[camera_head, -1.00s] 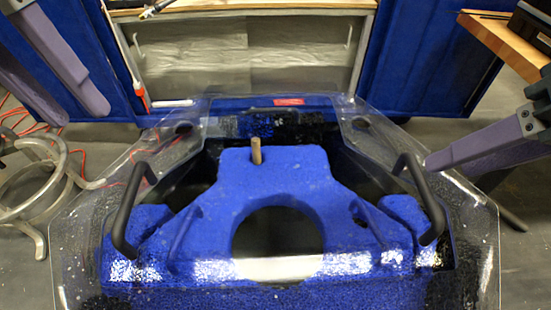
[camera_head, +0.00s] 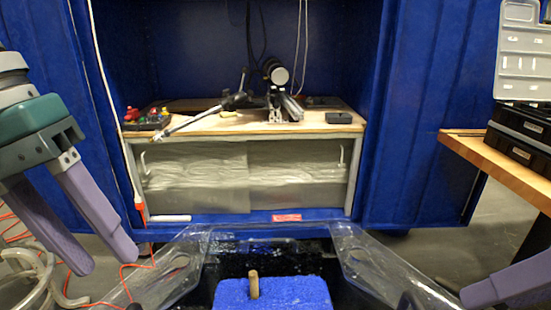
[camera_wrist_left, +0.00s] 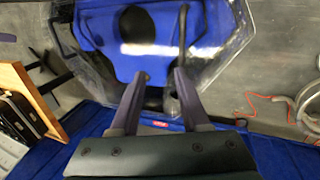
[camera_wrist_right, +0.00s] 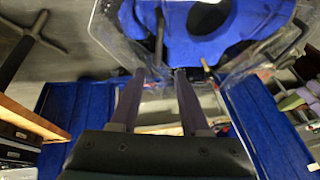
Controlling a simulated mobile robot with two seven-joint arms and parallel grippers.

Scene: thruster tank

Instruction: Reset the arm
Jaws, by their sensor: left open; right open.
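My left gripper (camera_head: 107,252) hangs at the left of the head view with its two purple fingers apart and nothing between them. Its open fingers also show in the left wrist view (camera_wrist_left: 158,82). My right gripper shows only as a purple finger (camera_head: 510,283) at the lower right edge of the head view. In the right wrist view (camera_wrist_right: 160,78) its two fingers are apart and empty. The blue block (camera_head: 290,291) with a wooden peg (camera_head: 254,284) sits inside the clear-walled tank (camera_head: 375,262) at the bottom of the head view, clear of both grippers.
A blue cabinet stands ahead with a wooden shelf (camera_head: 205,127) holding a black tripod-like device (camera_head: 282,98). A wooden table (camera_head: 500,165) with black cases (camera_head: 522,128) stands at the right. Red cable (camera_head: 128,285) and a metal frame (camera_head: 30,272) lie at the lower left.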

